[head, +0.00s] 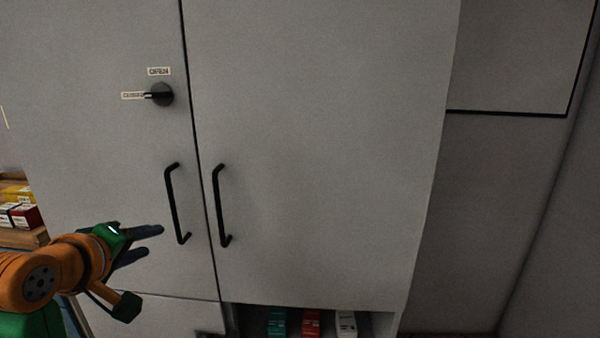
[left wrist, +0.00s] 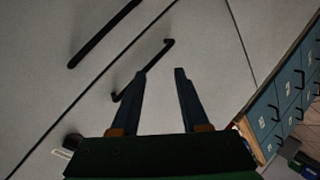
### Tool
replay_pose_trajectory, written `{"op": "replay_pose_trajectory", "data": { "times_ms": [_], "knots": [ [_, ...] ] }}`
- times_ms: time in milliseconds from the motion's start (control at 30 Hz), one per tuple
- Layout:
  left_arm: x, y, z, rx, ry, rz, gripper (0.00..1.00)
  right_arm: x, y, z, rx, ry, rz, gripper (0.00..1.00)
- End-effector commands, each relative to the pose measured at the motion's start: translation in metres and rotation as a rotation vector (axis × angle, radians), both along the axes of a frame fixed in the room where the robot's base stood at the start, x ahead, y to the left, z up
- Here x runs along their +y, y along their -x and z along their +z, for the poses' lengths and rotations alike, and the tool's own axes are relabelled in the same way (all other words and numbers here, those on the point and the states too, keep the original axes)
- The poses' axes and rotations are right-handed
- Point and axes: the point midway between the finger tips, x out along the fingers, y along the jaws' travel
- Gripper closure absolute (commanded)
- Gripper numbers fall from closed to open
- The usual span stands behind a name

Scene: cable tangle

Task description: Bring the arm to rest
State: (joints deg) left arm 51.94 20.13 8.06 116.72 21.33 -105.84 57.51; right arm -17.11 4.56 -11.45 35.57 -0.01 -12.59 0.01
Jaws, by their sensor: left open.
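My left gripper (head: 152,243) comes in from the left in the head view, in front of the grey cabinet (head: 320,150). In the left wrist view its two fingers (left wrist: 160,75) are apart with nothing between them. The fingers point toward the left door's black handle (head: 173,205); in the head view a small gap shows between them and the handle. My right gripper is in neither view.
A second black handle (head: 218,205) is on the right door. A dark knob (head: 160,95) sits above, beside small labels. An open shelf below holds several boxes (head: 311,322). Boxes (head: 22,215) stand at far left. Blue drawers (left wrist: 265,118) show in the left wrist view.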

Motion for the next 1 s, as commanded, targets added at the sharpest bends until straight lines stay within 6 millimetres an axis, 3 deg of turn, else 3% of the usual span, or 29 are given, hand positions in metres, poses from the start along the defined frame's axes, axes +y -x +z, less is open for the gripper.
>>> {"op": "replay_pose_trajectory", "data": {
  "times_ms": [100,200,333,500,733,1000],
  "knots": [
    [-0.019,0.013,-0.097,0.175,-0.198,-0.109,0.55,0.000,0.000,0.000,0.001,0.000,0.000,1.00],
    [-0.039,0.048,-0.182,0.331,-0.379,-0.258,0.55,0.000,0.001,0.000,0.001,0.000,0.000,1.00],
    [-0.059,0.104,-0.256,0.477,-0.535,-0.446,0.55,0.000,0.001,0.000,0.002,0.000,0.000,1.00],
    [-0.078,0.175,-0.311,0.600,-0.652,-0.657,0.55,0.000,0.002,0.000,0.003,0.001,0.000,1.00],
    [-0.097,0.262,-0.346,0.713,-0.736,-0.901,0.55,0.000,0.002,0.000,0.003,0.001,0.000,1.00],
    [-0.099,0.258,-0.411,0.764,-0.723,-0.936,0.55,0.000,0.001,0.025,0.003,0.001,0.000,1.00]
  ]
}}
